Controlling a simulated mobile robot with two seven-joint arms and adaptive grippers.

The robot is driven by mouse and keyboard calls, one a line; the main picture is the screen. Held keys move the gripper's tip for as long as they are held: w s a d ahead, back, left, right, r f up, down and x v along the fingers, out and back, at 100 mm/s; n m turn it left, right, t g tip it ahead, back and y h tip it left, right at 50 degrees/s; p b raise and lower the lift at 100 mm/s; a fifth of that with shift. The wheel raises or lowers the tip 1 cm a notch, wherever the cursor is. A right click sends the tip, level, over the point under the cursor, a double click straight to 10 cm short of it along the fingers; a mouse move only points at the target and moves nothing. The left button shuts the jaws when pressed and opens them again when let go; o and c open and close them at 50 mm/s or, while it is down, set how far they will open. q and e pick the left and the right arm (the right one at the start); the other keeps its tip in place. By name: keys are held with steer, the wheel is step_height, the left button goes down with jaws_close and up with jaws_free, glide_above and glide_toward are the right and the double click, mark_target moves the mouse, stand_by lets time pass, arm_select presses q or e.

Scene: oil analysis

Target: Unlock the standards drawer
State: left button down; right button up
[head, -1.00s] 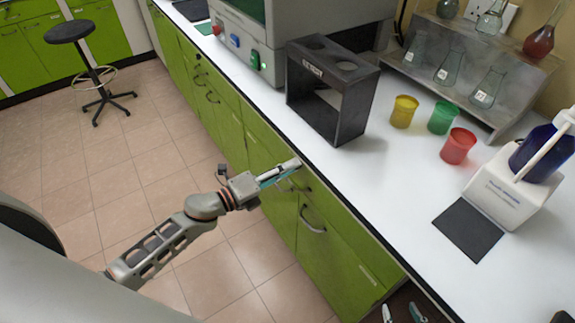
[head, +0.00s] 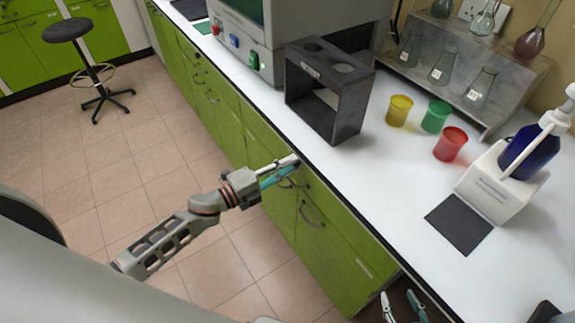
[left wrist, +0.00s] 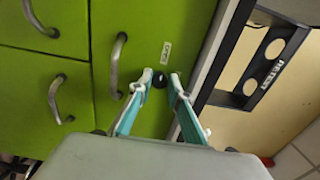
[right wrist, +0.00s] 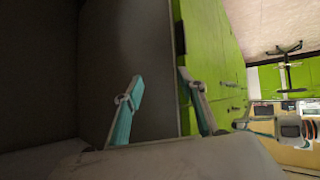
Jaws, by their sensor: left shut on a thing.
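My left gripper (head: 288,168) is at the green cabinet front, just below the bench edge. In the left wrist view, its fingertips (left wrist: 160,80) sit either side of a small black lock piece (left wrist: 160,77) on the green drawer front (left wrist: 137,35). The fingers are closed in on it; whether it is a key or the lock itself is too small to tell. A small pale label (left wrist: 166,52) is beside it, and a curved metal handle (left wrist: 118,62) is further left. The drawer looks shut. My right gripper (right wrist: 160,93) is open and empty, low beside the cabinets.
On the white bench (head: 355,180) stand a dark rack (head: 345,118), yellow (head: 399,110), green (head: 436,116) and red (head: 450,144) cups, and a white-and-blue device (head: 505,180). A stool (head: 68,30) stands far left. The tiled floor beside the cabinets is clear.

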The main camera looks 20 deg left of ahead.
arm_select(q)
steer(key=shift+r, duration=0.1)
steer(key=c, duration=1.9)
jaws_free()
steer(key=v, duration=1.2)
